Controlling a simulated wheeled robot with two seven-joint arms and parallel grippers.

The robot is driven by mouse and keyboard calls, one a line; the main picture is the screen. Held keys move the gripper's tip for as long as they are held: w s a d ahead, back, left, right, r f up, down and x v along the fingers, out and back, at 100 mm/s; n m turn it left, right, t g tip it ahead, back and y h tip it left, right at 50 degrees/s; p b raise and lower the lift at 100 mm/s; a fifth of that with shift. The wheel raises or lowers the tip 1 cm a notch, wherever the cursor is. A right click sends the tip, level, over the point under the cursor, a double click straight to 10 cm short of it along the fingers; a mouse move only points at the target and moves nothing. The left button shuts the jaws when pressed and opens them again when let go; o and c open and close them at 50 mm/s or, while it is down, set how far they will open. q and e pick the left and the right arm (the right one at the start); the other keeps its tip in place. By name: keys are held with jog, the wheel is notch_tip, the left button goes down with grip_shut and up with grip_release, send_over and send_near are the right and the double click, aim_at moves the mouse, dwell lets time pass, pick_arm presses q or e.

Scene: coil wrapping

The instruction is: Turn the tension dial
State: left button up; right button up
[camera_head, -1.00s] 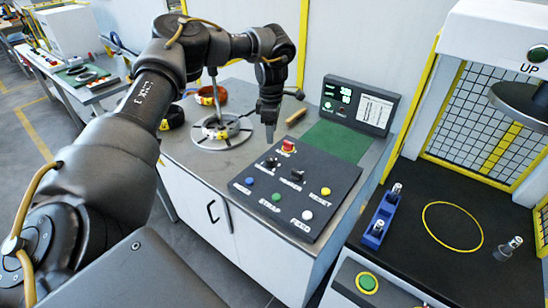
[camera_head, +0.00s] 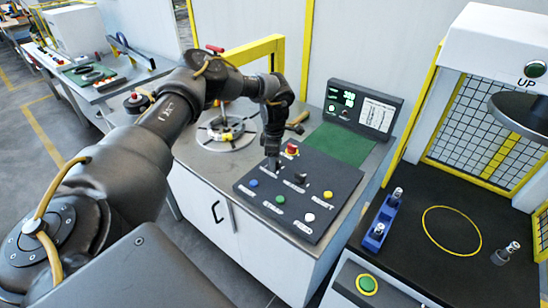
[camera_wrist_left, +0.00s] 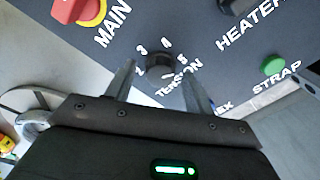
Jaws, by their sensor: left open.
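The tension dial (camera_wrist_left: 159,62) is a small dark knob on the control panel, with a printed scale of numbers and the word TENSION around it in the left wrist view. My left gripper (camera_wrist_left: 160,75) is open there, with one finger on each side of the dial; I cannot tell whether they touch it. In the head view my left gripper (camera_head: 272,163) points down over the upper left of the dark control panel (camera_head: 325,207) and hides the dial. My right gripper is not in view.
The red main switch (camera_head: 292,149) and heater knob (camera_head: 300,178) are close to the gripper. Blue, green, white and yellow buttons line the panel. A display (camera_head: 362,108) stands behind. A round metal fixture (camera_head: 225,133) is to the left.

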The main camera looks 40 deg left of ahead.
pick_arm(q)
jog(key=c, duration=1)
jog(key=shift+o, duration=0.2)
